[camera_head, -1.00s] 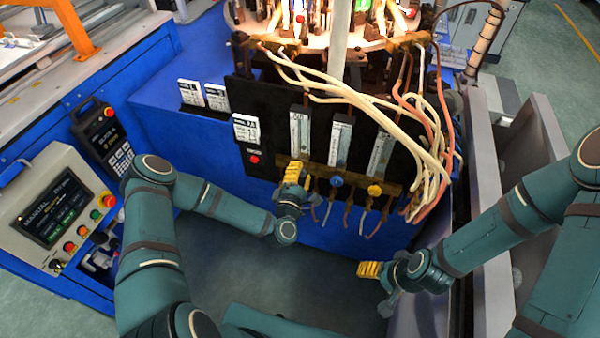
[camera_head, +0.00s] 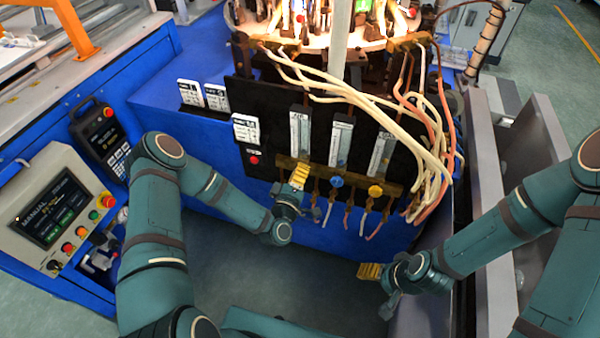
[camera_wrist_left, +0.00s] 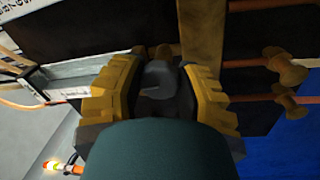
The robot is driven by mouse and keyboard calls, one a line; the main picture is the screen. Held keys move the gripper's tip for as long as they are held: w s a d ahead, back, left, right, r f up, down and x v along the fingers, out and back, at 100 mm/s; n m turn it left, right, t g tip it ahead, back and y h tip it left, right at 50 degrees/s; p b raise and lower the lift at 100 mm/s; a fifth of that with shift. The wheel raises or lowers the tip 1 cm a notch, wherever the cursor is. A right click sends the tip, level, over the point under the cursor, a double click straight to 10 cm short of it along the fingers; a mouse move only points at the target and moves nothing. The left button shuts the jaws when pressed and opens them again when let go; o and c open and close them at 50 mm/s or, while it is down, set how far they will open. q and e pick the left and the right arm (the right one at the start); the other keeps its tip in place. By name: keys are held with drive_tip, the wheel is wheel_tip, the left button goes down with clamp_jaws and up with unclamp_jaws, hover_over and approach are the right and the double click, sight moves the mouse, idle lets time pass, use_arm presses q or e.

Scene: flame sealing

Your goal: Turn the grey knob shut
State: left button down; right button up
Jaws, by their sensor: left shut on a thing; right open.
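The grey knob (camera_wrist_left: 158,76) shows in the left wrist view between the yellow finger pads of my left gripper (camera_wrist_left: 160,92), which is shut on it. In the head view my left gripper (camera_head: 299,177) is at the left end of the brass manifold (camera_head: 352,178), below the left flow tube, and it hides the knob. The gripper is tilted to the right. The knob's exact angle cannot be told. My right gripper (camera_head: 369,271) is open and empty, low and to the right, apart from the panel.
A blue knob (camera_head: 336,181) and a yellow knob (camera_head: 375,190) sit to the right on the same manifold. Pale hoses (camera_head: 432,165) hang at the panel's right. A control box (camera_head: 55,210) stands at left. The floor before the panel is clear.

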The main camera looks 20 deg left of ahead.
use_arm(q)
drive_tip(key=shift+m, duration=0.3)
drive_tip(key=c, duration=0.6)
unclamp_jaws()
drive_tip(key=shift+o, duration=0.2)
drive_tip(key=s+f, duration=0.1)
drive_tip(key=s, duration=1)
drive_tip(key=shift+s+a+f, duration=0.15)
drive_tip(key=shift+s+a, duration=0.2)
drive_tip(key=shift+s, duration=0.05)
drive_tip(key=shift+d, duration=0.1)
